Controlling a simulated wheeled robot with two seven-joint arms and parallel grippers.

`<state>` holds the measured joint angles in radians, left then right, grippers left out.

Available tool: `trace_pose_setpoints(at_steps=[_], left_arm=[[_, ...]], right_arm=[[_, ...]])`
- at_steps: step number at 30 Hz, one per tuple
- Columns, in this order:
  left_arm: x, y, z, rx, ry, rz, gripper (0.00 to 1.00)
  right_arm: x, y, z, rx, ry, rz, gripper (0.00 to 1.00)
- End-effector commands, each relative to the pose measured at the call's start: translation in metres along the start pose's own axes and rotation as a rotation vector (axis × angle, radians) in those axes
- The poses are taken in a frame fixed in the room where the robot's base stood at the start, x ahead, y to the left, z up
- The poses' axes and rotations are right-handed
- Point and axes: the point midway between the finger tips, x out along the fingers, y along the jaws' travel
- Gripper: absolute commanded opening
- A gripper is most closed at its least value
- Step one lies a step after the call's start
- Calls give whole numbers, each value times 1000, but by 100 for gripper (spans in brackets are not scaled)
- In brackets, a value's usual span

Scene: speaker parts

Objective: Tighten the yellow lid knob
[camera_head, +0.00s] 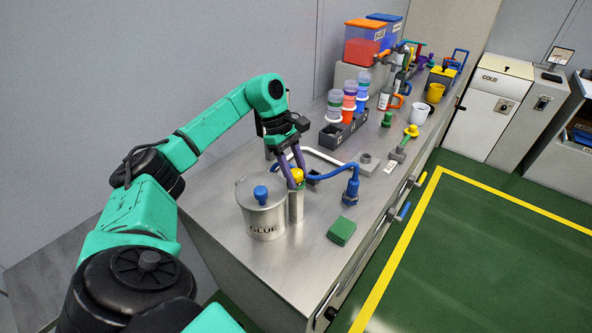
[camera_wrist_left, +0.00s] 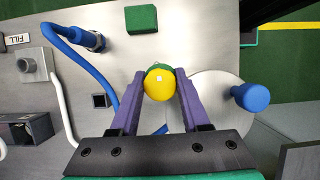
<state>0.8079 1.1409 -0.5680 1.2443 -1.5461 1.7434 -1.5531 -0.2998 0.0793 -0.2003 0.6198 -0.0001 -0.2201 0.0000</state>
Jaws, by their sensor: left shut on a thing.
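The yellow lid knob (camera_head: 297,175) sits on top of a slim metal cylinder (camera_head: 296,207) beside the glue pot on the steel counter. My left gripper (camera_head: 292,183) reaches down over it with its purple fingers on either side. In the left wrist view the yellow knob (camera_wrist_left: 158,84) lies between the fingertips (camera_wrist_left: 158,87), and the gripper is shut on it. A bit of green shows just behind the knob. The cylinder below is mostly hidden in the wrist view. My right gripper is not in view.
The glue pot (camera_head: 262,218) with a blue lid knob (camera_head: 261,193) stands close on the left. A blue nozzle on a hose (camera_head: 351,184) and a green block (camera_head: 341,231) are to the right. A bottle rack (camera_head: 343,130) stands behind.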

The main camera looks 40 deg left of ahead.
Motion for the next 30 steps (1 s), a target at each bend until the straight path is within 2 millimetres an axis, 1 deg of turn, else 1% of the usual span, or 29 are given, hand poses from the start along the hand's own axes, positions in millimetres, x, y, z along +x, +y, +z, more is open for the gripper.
trace_pose_setpoints(at_steps=[1,14,15,17,18,26,30], left_arm=[[-2,1,0,5,-1,3,0],[-2,1,0,17,-1,0,0],[-2,1,0,17,-1,0,50],[-2,1,0,16,-1,-1,73],[-2,1,0,16,-1,-1,76],[-1,0,0,16,0,-4,76],[-8,1,0,16,0,-2,76]], right_arm=[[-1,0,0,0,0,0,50],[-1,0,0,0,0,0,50],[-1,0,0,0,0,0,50],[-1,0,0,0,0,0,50],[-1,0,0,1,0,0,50],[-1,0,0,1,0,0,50],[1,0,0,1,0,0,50]])
